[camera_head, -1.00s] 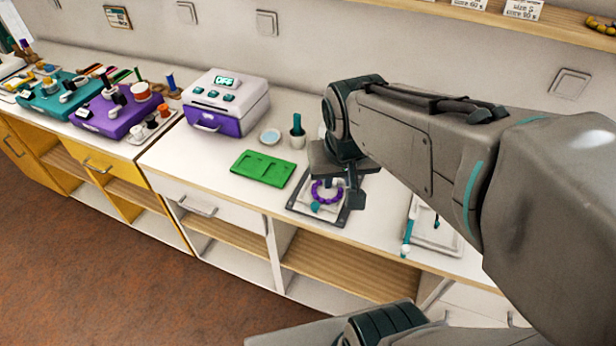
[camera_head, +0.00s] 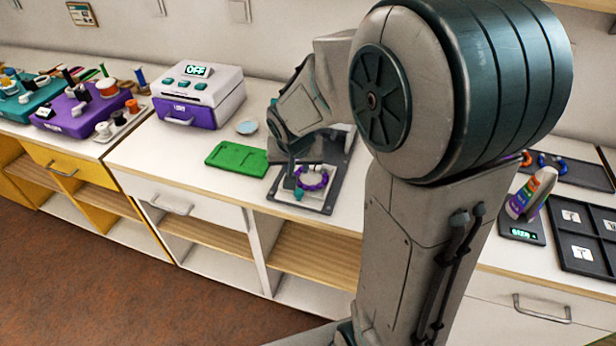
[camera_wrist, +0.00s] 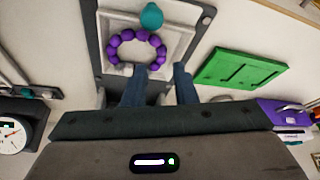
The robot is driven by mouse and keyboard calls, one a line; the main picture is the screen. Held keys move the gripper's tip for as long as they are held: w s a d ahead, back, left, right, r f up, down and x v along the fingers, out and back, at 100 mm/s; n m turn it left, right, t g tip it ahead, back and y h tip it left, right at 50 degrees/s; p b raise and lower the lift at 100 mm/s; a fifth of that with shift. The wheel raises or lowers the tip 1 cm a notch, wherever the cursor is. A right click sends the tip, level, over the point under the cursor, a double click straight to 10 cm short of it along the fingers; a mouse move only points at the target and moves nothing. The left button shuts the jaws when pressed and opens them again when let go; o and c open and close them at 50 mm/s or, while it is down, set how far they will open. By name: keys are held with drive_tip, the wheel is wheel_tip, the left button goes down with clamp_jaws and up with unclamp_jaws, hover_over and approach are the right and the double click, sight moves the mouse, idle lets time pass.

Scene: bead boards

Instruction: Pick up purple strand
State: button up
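The purple strand (camera_head: 314,180) is a nearly closed ring of round beads on a white board (camera_wrist: 184,32) in a dark-framed tray (camera_head: 329,205). In the wrist view the strand (camera_wrist: 113,43) lies just beyond my gripper's fingertips (camera_wrist: 160,73). The two fingers are apart with nothing clear between them, the left one close to the ring's near edge. I cannot tell whether it touches. In the head view my gripper (camera_head: 290,178) is at the strand's left side, and my arm hides part of the tray. A teal round piece (camera_wrist: 152,15) sits beside the ring on the board.
A green board (camera_head: 236,158) lies left of the tray, with a small round dish (camera_head: 247,127) behind it. A purple and white machine reading OFF (camera_head: 198,98) stands farther left. At right are a scale with a bottle (camera_head: 523,229) and a dark compartment tray (camera_head: 585,240).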

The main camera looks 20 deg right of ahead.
sight(320, 185)
drive_tip(key=shift+x, duration=2.9)
drive_tip(key=shift+w+a, duration=0.1)
clamp_jaws()
